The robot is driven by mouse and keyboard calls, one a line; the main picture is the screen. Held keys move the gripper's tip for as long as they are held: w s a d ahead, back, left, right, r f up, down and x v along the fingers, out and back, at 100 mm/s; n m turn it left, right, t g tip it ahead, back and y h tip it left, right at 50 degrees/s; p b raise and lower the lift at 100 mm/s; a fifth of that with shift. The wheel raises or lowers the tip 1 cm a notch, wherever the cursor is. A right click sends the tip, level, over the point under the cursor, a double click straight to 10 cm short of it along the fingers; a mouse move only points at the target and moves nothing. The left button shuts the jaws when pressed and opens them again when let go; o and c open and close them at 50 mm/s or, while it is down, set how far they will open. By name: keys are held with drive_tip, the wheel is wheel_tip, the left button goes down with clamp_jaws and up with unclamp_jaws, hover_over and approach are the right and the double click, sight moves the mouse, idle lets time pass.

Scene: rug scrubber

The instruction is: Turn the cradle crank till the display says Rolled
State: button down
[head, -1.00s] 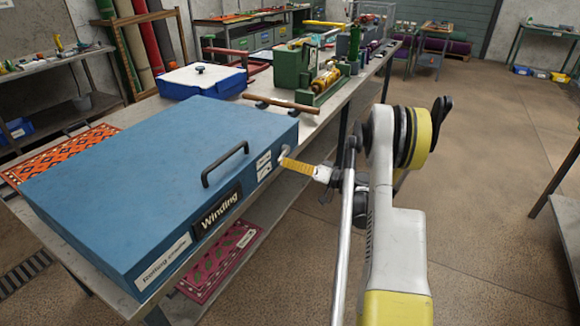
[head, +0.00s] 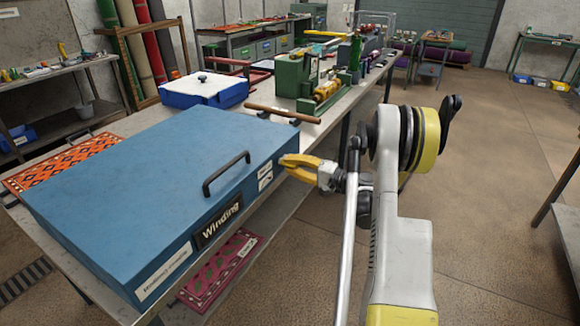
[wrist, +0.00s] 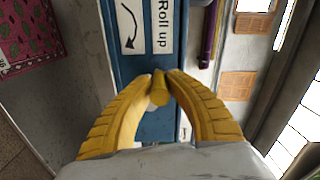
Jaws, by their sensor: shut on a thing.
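The blue cradle box (head: 140,165) lies on the near part of the bench, with a black handle (head: 226,172) on its top. Its display (head: 218,222) reads "Winding". In the wrist view, a "Roll up" label (wrist: 162,25) with a curved arrow beside it marks the box's end face. My yellow-fingered gripper (head: 288,163) is at the box's right end. In the wrist view my gripper (wrist: 160,80) is shut on a small yellow crank knob (wrist: 158,96) between its fingertips. The rest of the crank is mostly hidden.
A brown rod (head: 280,113) lies behind the box, near a green machine (head: 292,78) and a blue-and-white tub (head: 203,90). An orange patterned rug (head: 65,162) lies left of the box. Open floor (head: 480,200) is on the right.

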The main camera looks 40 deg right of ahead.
drive_tip(key=shift+r, duration=0.15)
idle(0.3)
drive_tip(key=c, duration=1.3)
unclamp_jaws()
drive_tip(key=shift+a, duration=0.15)
drive_tip(key=shift+o, duration=0.2)
drive_tip(key=v, duration=1.2)
